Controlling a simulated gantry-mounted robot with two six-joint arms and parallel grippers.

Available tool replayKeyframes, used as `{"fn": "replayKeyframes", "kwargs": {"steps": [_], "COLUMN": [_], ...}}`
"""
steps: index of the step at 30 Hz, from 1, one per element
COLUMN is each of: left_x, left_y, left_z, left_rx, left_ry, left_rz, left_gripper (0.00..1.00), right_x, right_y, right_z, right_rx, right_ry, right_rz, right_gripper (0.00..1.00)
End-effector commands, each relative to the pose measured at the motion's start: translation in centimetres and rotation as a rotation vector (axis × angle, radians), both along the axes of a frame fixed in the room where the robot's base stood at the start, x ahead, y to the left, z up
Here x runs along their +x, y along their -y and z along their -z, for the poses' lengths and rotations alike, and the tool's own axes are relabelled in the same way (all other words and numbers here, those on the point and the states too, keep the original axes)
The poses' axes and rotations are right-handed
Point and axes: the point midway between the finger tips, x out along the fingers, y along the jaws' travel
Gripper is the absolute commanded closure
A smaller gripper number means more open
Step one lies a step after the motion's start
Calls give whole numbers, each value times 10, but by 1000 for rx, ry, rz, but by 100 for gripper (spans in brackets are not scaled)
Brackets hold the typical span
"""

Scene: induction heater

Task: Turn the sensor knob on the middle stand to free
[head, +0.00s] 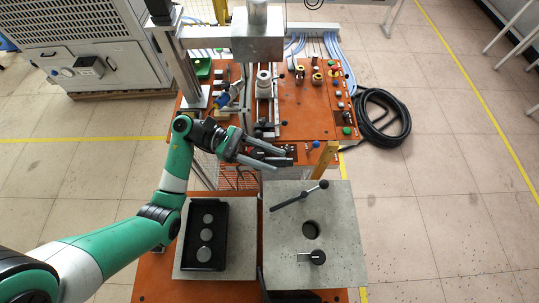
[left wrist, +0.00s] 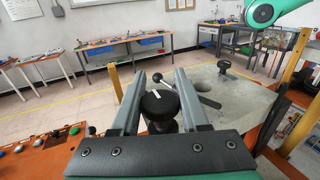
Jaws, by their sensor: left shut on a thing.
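The knob (left wrist: 158,104) is round and black with a short white mark on its top. It sits between the two grey fingers of my left gripper (left wrist: 160,78) in the left wrist view, and the gripper is shut on it. The white mark points away from my wrist, tilted slightly to the left. In the head view my left gripper (head: 268,154) is at the front edge of the orange table, over a dark fixture (head: 283,161). The fingers largely hide the knob there. No label for free is readable. My right gripper is out of view.
A grey plate (head: 345,225) with a lever (head: 300,195), a hole and another black knob (head: 318,257) is nearer to me. A black tray (head: 219,258) lies to its left. A wooden post (head: 325,160) stands right of the gripper. The orange table (head: 310,125) behind holds parts.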

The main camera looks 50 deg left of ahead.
Motion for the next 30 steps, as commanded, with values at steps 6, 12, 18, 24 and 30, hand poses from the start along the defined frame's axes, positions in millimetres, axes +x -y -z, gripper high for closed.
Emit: {"fn": "replayKeyframes", "kwargs": {"steps": [6,12,18,24,30], "left_x": [1,3,7,11,13], "left_y": [0,-2,-4,-8,-12], "left_z": [1,1,0,-2,-4], "left_rx": [0,-1,0,-1,-2], "left_ry": [-1,-2,-3,-5,-8], "left_rz": [-43,-150,-315,-504,-690], "left_gripper": [100,100,100,100,100], "right_x": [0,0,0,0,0], "right_y": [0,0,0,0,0], "right_z": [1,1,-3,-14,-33], "right_rx": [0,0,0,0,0], "right_ry": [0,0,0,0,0], "right_rz": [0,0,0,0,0], "right_gripper": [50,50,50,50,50]}}
